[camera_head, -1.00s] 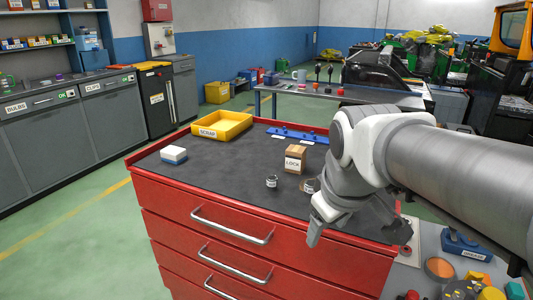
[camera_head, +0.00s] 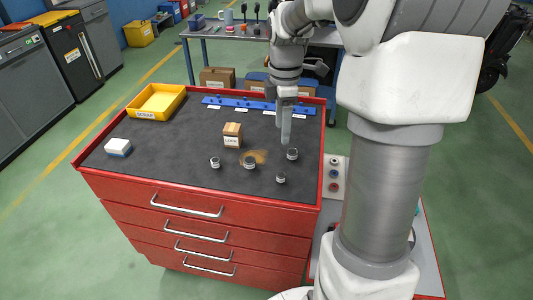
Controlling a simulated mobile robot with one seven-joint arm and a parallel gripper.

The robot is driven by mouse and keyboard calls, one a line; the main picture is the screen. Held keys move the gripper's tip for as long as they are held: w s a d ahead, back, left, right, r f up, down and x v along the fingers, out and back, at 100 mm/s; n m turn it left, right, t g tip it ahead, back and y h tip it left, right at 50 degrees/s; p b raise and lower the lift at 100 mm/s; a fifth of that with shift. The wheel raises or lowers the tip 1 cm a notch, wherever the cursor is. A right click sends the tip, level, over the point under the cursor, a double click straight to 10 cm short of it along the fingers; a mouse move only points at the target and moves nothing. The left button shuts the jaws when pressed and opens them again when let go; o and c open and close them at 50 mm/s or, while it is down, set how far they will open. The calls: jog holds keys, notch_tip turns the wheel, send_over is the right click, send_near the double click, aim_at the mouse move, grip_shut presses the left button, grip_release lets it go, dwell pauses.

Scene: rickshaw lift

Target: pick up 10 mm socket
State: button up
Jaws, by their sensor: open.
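Several small metal sockets stand apart on the dark top of the red tool cabinet. One socket (camera_head: 215,162) is at the left, one socket (camera_head: 250,163) is beside a brown stain, one socket (camera_head: 292,154) is at the right, and one socket (camera_head: 280,178) is nearest the front edge. Their size markings are too small to read, so I cannot tell which is the 10 mm one. My gripper (camera_head: 283,135) points down over the right part of the top, just behind the right socket. It is open, with nothing seen between its fingers.
A wooden block marked LOCK (camera_head: 232,135) stands behind the sockets. A yellow SCRAP tray (camera_head: 138,113), a blue rail (camera_head: 225,101) and a white-and-blue block (camera_head: 118,146) are also on the red cabinet (camera_head: 200,195). The front left of its top is clear.

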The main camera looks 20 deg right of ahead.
jog(key=b, duration=0.2)
send_over(282, 174)
jog(key=f, duration=1.1)
jog(key=shift+w+a+f, duration=0.2)
jog(key=shift+f, duration=0.2)
jog(key=f, duration=0.5)
jog(key=shift+s+d+f, duration=0.15)
jog(key=shift+s+f, duration=0.1)
jog(key=shift+f, duration=0.05)
grip_shut()
